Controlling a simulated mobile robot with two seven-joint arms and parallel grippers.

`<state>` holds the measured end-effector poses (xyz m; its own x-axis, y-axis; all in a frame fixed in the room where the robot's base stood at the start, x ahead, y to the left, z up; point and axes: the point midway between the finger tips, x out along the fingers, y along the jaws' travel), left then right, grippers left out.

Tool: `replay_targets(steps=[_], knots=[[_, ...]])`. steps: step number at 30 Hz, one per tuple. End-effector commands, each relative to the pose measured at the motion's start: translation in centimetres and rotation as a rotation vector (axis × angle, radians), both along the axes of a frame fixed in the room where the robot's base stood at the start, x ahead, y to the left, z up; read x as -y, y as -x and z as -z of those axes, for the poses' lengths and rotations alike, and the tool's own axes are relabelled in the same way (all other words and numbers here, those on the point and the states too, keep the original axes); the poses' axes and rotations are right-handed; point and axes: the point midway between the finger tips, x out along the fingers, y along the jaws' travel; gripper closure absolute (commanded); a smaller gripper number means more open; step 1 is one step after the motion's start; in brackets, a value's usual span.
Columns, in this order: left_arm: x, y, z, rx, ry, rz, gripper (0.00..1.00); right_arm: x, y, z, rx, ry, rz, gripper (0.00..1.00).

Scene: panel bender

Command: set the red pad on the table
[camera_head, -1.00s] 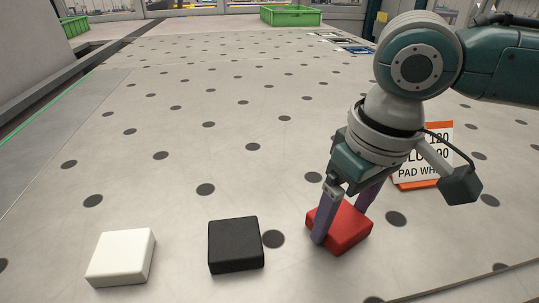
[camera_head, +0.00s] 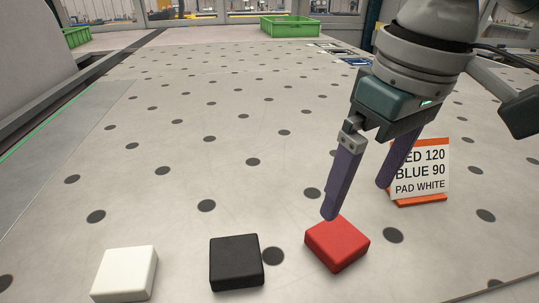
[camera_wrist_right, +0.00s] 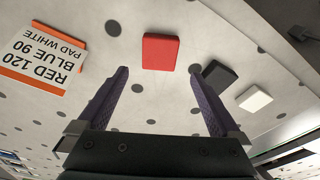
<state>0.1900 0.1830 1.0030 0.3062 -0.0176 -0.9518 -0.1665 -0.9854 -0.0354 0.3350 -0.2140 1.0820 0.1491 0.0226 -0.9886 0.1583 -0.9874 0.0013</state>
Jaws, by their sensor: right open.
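The red pad (camera_head: 337,242) lies flat on the spotted table (camera_head: 150,200), turned at an angle, to the right of the black pad. It also shows in the right wrist view (camera_wrist_right: 160,52), beyond the fingertips. My right gripper (camera_head: 357,202) is open and empty, above and just behind the red pad, with its purple fingers spread. In the right wrist view my right gripper (camera_wrist_right: 160,72) has nothing between its fingers. My left gripper is not in view.
A black pad (camera_head: 236,263) and a white pad (camera_head: 124,274) lie left of the red pad. An orange-edged sign (camera_head: 420,171) reading "RED 120, BLUE 90, PAD WHITE" stands behind on the right. A green crate (camera_head: 290,27) is at the far back. The middle of the table is clear.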

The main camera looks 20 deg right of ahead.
Motion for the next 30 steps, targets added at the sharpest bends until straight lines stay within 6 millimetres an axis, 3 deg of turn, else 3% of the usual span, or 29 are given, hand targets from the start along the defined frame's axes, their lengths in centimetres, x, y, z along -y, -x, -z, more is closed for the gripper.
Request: replay_targets(steps=[3, 7, 11, 15, 18, 22, 30], knots=[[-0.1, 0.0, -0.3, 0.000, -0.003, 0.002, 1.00, 0.1, 0.2, -1.7, 0.002, 0.000, 0.001, 0.00], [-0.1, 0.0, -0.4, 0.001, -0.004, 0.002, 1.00, -0.4, 0.5, -2.0, 0.003, -0.006, -0.016, 0.00], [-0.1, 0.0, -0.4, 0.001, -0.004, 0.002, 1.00, -3.3, 1.6, -0.1, 0.027, -0.051, -0.109, 0.00], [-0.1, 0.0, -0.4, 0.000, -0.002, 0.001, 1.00, -7.7, 3.9, 2.6, 0.103, -0.142, -0.214, 0.00], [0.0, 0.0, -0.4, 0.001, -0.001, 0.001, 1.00, -9.4, 5.8, 3.9, 0.162, -0.187, -0.219, 0.00], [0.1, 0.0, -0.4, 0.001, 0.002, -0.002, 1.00, -8.6, 8.6, 5.5, 0.205, -0.170, -0.148, 0.00], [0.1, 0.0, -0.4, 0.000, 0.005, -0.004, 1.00, -3.7, 13.9, 7.4, 0.171, -0.017, -0.019, 0.00]])
